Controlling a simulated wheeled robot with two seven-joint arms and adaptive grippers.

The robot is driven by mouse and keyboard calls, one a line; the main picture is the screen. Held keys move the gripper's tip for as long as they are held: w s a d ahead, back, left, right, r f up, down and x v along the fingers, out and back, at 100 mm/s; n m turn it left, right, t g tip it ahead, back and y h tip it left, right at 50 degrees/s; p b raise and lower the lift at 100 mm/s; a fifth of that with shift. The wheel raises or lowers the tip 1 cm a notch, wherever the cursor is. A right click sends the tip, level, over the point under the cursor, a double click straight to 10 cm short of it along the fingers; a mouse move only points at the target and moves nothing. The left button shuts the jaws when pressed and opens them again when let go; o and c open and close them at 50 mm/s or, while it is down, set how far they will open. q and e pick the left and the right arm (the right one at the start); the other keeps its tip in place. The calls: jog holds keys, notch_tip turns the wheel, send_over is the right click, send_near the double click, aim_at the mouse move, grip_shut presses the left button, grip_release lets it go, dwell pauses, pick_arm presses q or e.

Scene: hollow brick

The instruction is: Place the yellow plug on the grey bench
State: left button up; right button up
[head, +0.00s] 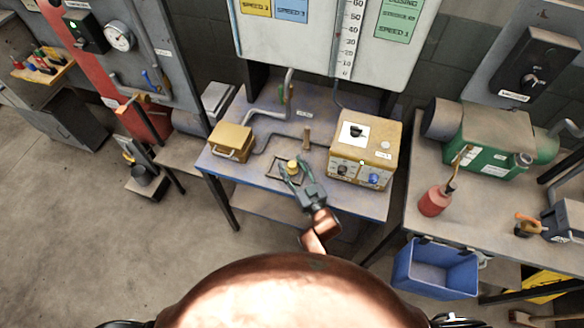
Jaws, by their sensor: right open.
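The yellow plug (293,165), a small round yellow piece, is at the middle of the grey bench (240,170), by a dark square outline (276,174) on the bench top. My right gripper (292,172) reaches in from the front, with its two fingers spread on either side of the plug. It is open; I cannot tell whether the fingers touch the plug or whether the plug rests on the bench top. My left gripper is not in view.
A yellow control box (365,150) stands close to the right of my gripper. A small tan case (231,141) stands at the bench's left. A short tan post (306,137) stands behind the plug. A blue bin (436,270) hangs at the right bench.

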jog(key=shift+c, duration=0.6)
jog(key=c, duration=0.6)
grip_shut()
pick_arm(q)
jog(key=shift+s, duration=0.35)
pick_arm(e)
jog(key=shift+r, duration=0.1)
